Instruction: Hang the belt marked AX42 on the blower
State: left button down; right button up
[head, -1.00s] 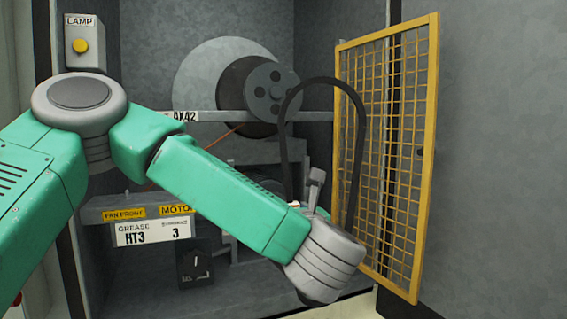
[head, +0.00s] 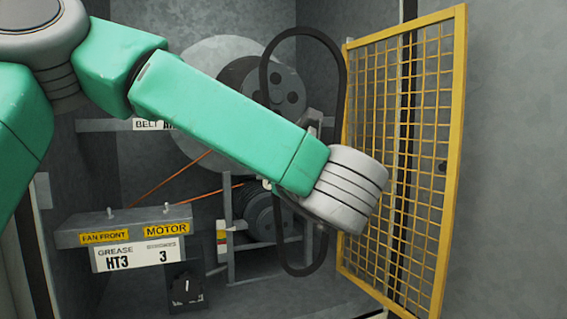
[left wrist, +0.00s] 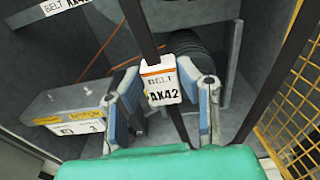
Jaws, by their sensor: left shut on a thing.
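The belt is a long black loop (head: 266,75) hanging upright in front of the blower's right side. My left gripper is shut on it at its white tag, which reads BELT AX42 in the left wrist view (left wrist: 161,90). The fingers (left wrist: 166,88) sit either side of the tag. In the head view my wrist and forearm hide most of the gripper and the belt's middle. The blower (head: 195,65) is a large pale disc with a dark pulley (head: 288,88) behind the belt. I cannot tell whether the belt touches the pulley. My right gripper is not in view.
A yellow mesh gate (head: 455,150) stands open close to the right of my wrist and the belt. A ribbed motor (head: 262,215) sits on a frame below the blower. A labelled shelf (head: 75,238) is at lower left. Orange lines (head: 180,172) slant across the bay.

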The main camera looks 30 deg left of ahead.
pick_arm(q)
jog(key=p+x, duration=0.7)
jog(key=x, duration=0.6)
jog(key=shift+f, duration=0.35)
jog(key=shift+s+d+b, duration=0.15)
jog(key=shift+d+b, duration=0.1)
jog(key=shift+b, duration=0.35)
dwell(0.9)
jog(key=shift+b, duration=0.65)
dwell(0.4)
jog(key=shift+a, duration=0.25)
dwell(0.6)
jog(key=shift+b+x, duration=0.65)
jog(key=shift+x, duration=1.1)
jog(key=shift+w+a+r, duration=0.15)
jog(key=shift+w, duration=0.15)
jog(key=shift+b, duration=0.7)
